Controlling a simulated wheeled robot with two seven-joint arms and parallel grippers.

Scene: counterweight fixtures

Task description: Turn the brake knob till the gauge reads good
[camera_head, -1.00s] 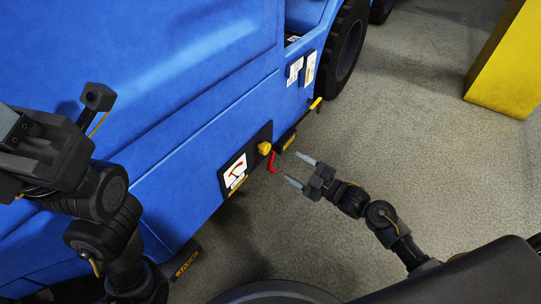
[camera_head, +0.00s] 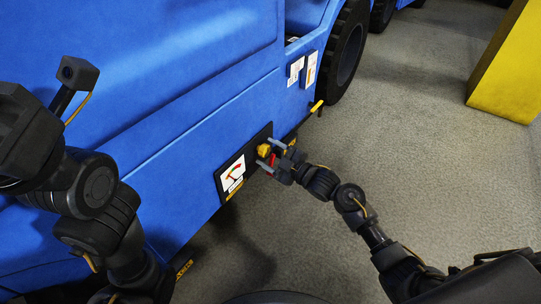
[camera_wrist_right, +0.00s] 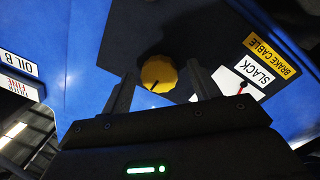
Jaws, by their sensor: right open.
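The yellow brake knob (camera_head: 263,150) sits on a black panel on the blue machine's side. My right gripper (camera_head: 270,155) is open, its fingertips on either side of the knob in the head view. In the right wrist view the knob (camera_wrist_right: 158,73), with a dark mark, lies between and just beyond the two fingers (camera_wrist_right: 161,88); I cannot tell whether they touch it. The white gauge (camera_head: 233,173) with a coloured arc is left of the knob. The wrist view shows part of the gauge (camera_wrist_right: 238,84), with the word SLACK and a BRAKE CABLE label (camera_wrist_right: 272,57). My left gripper's fingers are out of view.
A red lever (camera_head: 272,160) is close beside my right gripper, partly hidden by it. A yellow block (camera_head: 503,65) stands at the far right. The grey floor (camera_head: 430,170) between is clear.

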